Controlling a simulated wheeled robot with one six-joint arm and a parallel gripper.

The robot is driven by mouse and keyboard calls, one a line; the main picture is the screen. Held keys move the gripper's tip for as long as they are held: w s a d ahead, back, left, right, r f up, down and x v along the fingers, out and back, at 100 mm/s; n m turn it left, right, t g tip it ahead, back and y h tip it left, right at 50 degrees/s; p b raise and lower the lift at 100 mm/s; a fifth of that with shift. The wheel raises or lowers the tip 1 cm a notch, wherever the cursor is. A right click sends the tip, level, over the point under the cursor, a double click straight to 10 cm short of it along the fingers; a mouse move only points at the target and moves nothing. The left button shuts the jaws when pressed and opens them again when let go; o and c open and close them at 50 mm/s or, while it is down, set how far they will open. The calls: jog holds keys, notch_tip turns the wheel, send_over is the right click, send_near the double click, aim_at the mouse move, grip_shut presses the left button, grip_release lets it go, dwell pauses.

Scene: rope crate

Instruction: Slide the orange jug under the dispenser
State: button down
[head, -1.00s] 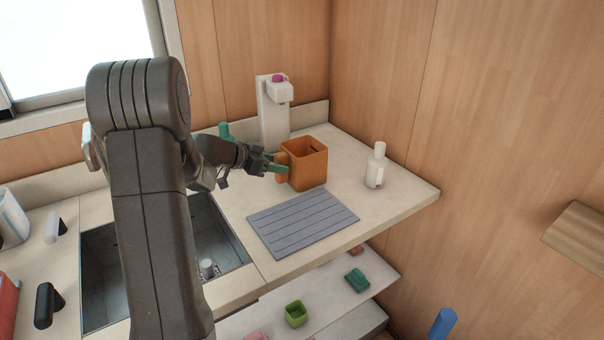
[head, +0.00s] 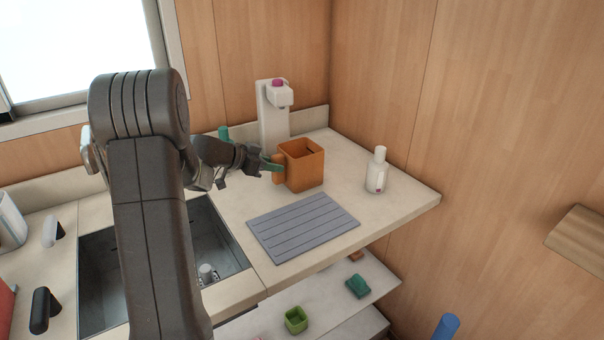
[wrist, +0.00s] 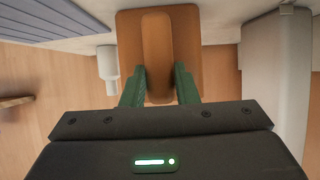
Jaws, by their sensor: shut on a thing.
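The orange jug (head: 304,166) stands upright on the counter, in front of the dispenser and a little to its right. The dispenser (head: 272,122) is a tall white column with a short head and a magenta button on top; it also shows at the right of the wrist view (wrist: 278,80). My gripper (head: 276,165) comes from the left and is shut on the jug's handle. In the wrist view its green fingers (wrist: 160,88) sit on both sides of the handle, with the orange jug (wrist: 190,50) behind. The jug's base is partly hidden there.
A grey ridged mat (head: 303,228) lies in front of the jug. A white bottle (head: 377,172) stands to the right, near the counter's edge. A sink (head: 220,250) is at the left. A green thing (head: 223,133) stands left of the dispenser.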

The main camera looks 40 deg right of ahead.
jog(key=shift+w+d+b, duration=0.2)
jog(key=shift+w+b, duration=0.05)
jog(key=shift+w, duration=1.4)
jog(key=shift+w+d+b, duration=0.15)
jog(key=shift+w+b, duration=0.1)
jog(key=shift+w, duration=1.45)
jog(key=shift+w+d+b, duration=0.2)
jog(key=shift+w+b, duration=0.05)
jog(key=shift+w, duration=1.4)
jog(key=c, duration=1.1)
grip_release()
jog(key=shift+o, duration=0.2)
jog(key=b+v, duration=0.1)
jog(key=v, duration=1.2)
jog(key=shift+a, duration=0.4)
jog(key=shift+r, duration=0.15)
